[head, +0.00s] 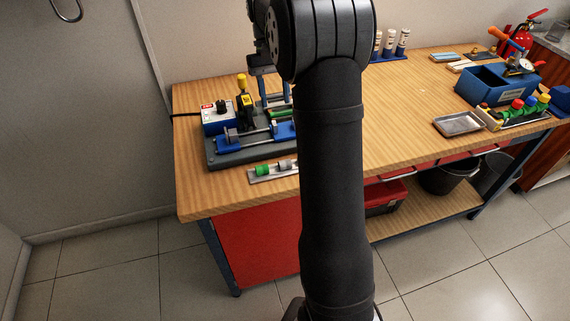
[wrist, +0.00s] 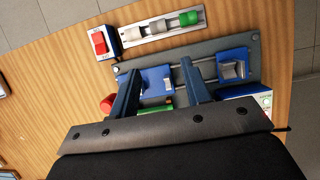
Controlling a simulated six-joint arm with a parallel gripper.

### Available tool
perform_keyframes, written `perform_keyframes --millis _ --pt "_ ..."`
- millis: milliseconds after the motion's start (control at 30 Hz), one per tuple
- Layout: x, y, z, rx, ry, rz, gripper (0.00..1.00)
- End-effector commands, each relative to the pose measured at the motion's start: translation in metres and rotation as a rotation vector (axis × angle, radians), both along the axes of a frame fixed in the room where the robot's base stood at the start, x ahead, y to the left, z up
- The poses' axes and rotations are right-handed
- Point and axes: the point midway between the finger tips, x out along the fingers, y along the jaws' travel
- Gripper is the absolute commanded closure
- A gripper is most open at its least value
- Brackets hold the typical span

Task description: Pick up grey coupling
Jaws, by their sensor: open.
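The grey coupling (wrist: 158,26) lies in a metal holder (wrist: 200,26), between a green coupling (wrist: 188,18) and a whitish one (wrist: 133,34) in the wrist view. In the head view the grey coupling (head: 285,165) is beside the green one (head: 263,170) at the bench's front edge; my arm hides the holder's right end. My gripper (wrist: 160,66) is open, with two dark blue fingers apart and nothing between them. It is over the machine, short of the holder. Its fingers (head: 277,104) also show in the head view, above the machine.
The grey machine base with blue clamps (head: 231,143) stands right behind the holder, below my fingers. A red-switch box (wrist: 103,42) is beside the holder's whitish-coupling end. A metal tray (head: 459,123) and blue toolbox (head: 497,84) are on the right. The middle of the bench is clear.

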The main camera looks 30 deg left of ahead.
Motion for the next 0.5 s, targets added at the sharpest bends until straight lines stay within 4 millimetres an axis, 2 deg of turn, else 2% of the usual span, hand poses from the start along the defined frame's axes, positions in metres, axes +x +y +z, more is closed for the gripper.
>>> perform_keyframes --millis 167,500 --pt "-0.006 -0.006 -0.022 -0.006 0.006 0.000 0.56" --pt "-0.026 -0.026 -0.089 -0.006 0.006 0.000 0.56"
